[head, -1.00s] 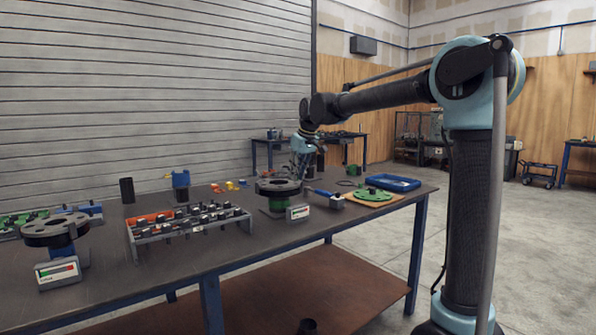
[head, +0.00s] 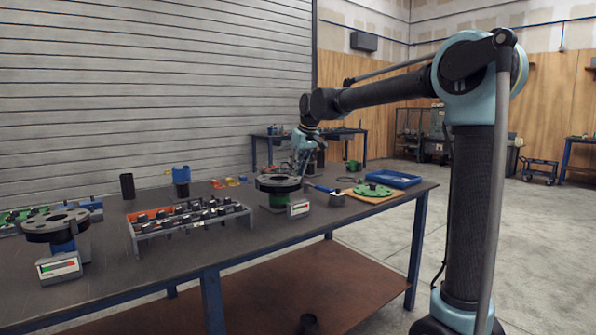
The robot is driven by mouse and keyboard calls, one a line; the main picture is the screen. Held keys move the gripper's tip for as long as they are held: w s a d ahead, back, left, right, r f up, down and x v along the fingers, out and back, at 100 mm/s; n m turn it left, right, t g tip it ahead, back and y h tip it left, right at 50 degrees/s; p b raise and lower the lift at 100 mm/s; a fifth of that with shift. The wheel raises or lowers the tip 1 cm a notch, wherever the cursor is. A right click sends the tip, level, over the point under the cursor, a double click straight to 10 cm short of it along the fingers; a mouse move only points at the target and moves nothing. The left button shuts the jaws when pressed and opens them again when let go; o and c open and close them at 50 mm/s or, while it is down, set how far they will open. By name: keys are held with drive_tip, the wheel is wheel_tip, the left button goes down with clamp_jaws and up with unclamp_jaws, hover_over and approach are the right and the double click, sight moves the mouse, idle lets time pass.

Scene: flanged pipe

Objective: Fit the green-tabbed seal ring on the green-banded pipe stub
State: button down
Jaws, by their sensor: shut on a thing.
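The green-banded pipe stub (head: 276,201) stands on the bench, with a dark flange (head: 279,183) on top and its green part below. My gripper (head: 303,172) points down at the flange's far right side. It is small and partly hidden, and I cannot tell whether it touches the flange. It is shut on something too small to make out. A thin dark ring (head: 348,180) lies on the bench to the right, with no tab that I can make out. A second flanged stub (head: 57,228), with blue under its flange, stands at the front left.
A grey rack (head: 190,226) with several dark parts lies between the stubs. A white gauge box (head: 299,208) stands before the green-banded stub. A blue-handled tool (head: 322,188), a green disc (head: 373,191) on a board and a blue tray (head: 393,179) are to the right.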

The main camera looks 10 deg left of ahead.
drive_tip(key=shift+f, duration=0.1)
drive_tip(key=shift+f, duration=1.15)
idle(0.5)
drive_tip(key=c, duration=1.4)
unclamp_jaws()
drive_tip(key=shift+c, duration=0.2)
drive_tip(key=w+a+r+v, duration=0.1)
drive_tip(key=w+a+v, duration=0.1)
drive_tip(key=v, duration=1.8)
drive_tip(key=shift+r, duration=0.25)
